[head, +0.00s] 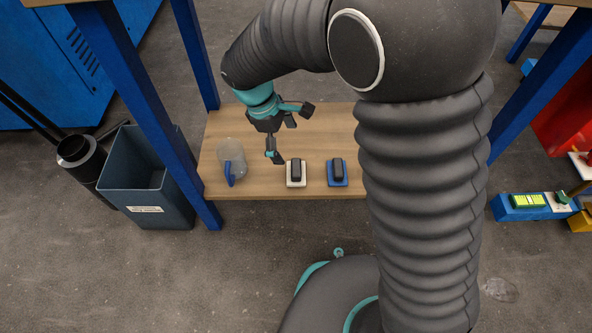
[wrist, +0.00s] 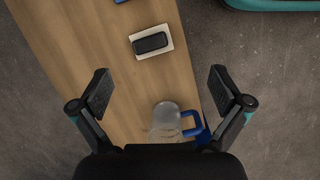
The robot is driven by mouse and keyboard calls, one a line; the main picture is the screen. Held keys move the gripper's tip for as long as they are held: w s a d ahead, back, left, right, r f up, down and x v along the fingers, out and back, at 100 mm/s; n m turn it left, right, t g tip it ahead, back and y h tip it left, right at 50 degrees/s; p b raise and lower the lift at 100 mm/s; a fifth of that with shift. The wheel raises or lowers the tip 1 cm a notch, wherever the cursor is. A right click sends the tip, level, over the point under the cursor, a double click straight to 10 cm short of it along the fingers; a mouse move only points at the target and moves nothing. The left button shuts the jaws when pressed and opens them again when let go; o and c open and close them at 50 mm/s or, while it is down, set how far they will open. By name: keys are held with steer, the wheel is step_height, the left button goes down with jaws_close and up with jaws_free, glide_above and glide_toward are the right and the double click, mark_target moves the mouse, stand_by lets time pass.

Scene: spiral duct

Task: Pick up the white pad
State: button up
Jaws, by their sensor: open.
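The white pad (head: 297,185) lies flat near the front edge of the wooden shelf, with a dark rounded block (head: 296,170) on top of it. In the wrist view the pad (wrist: 152,30) shows as a pale rim around the block (wrist: 150,43), ahead of the fingers. My gripper (head: 286,135) is over the shelf, behind and slightly left of the pad in the head view. Its fingers (wrist: 160,85) are spread wide with nothing between them. The pad's middle is hidden under the block.
A blue pad (head: 337,185) with a similar dark block lies right of the white one. A clear jug (head: 236,155) with a blue handle stands to the left; it shows between the fingers' bases in the wrist view (wrist: 165,120). Blue posts (head: 195,50) frame the shelf (head: 215,135). A bin (head: 150,190) stands left.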

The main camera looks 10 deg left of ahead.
mark_target(296, 167)
steer(key=w+f+n+b, duration=0.1)
steer(key=f, duration=0.4)
steer(key=w+d+f+n+b, duration=0.1)
steer(key=f, duration=0.4)
steer(key=w+d+f+n+b, duration=0.1)
steer(key=f, duration=0.4)
steer(key=shift+h, duration=0.4)
steer(key=shift+r, duration=0.1)
steer(key=c, duration=1.2)
